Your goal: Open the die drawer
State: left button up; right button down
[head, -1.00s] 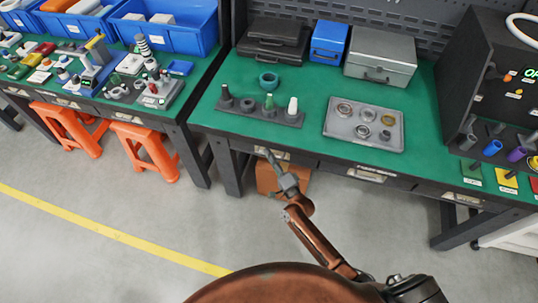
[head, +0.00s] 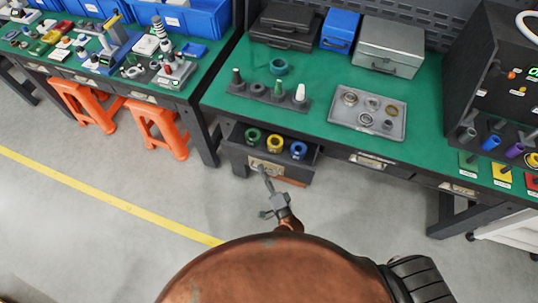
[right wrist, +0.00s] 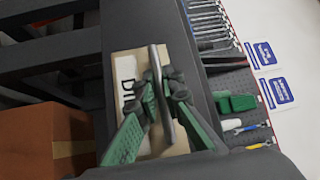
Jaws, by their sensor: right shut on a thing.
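The die drawer (head: 238,158) is pulled out from under the green-topped bench. Inside it are a green ring (head: 253,135), a yellow ring (head: 275,143) and a blue ring (head: 298,150). My right gripper (head: 262,172) is at the drawer's front, by its handle plate. In the right wrist view, the green fingers of my right gripper (right wrist: 163,97) are shut on the drawer's bar handle (right wrist: 159,85), over a label plate (right wrist: 127,75) with partly hidden lettering. My left gripper is not in view.
The green bench (head: 240,108) carries a peg rack (head: 268,98), a grey tray (head: 368,112) with rings, and cases at the back. An orange stool (head: 158,128) stands to the left. A brown box (right wrist: 45,140) is under the bench. Floor in front is clear.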

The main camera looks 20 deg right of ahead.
jog(key=s+a+p, duration=0.1)
jog(key=s+a, duration=0.5)
jog(key=s, duration=0.3)
jog(key=shift+s+a+p, duration=0.25)
jog(key=shift+p, duration=0.05)
jog(key=c, duration=2.1)
grip_release()
